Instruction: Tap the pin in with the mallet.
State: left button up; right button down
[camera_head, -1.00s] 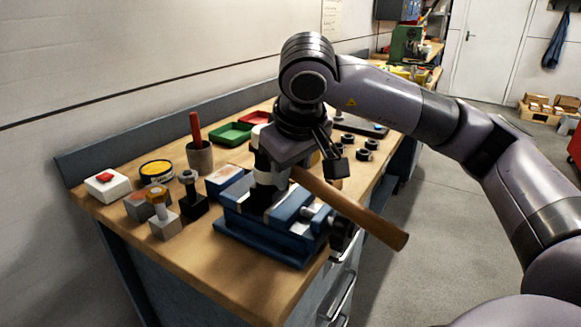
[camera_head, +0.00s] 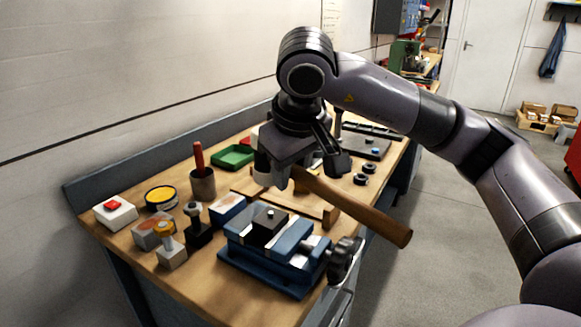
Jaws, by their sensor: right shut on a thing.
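The blue vise (camera_head: 268,278) stands on the bench and holds a dark block (camera_head: 268,232) between its jaws. A small light pin (camera_head: 270,212) shows at the top of the block; how deep it sits is hard to tell. My right gripper (camera_head: 304,172) is shut on the mallet and holds it above and behind the vise, apart from the pin. The mallet's wooden handle (camera_head: 365,211) points down to the right, and its pale head (camera_head: 263,168) is at the left, partly hidden by the gripper. My left gripper is out of view.
On the bench's left are a red-button box (camera_head: 115,212), a yellow-topped tin (camera_head: 160,197), a cup with a red-handled tool (camera_head: 203,185) and several bolt-topped blocks. A green tray (camera_head: 233,157) lies behind. A vise handle (camera_head: 343,262) juts past the bench's front edge.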

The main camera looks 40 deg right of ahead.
notch_tip(320, 180, down, 9)
jog(key=b, duration=0.7)
jog(key=shift+s+r, duration=0.1)
jog(key=shift+r, duration=0.35)
jog(key=shift+f, duration=0.1)
jog(key=shift+p, duration=0.35)
notch_tip(320, 180, up, 9)
jog(key=p, duration=0.6)
jog(key=shift+p, duration=0.35)
jog(key=shift+f, duration=0.2)
jog(key=shift+f, duration=0.15)
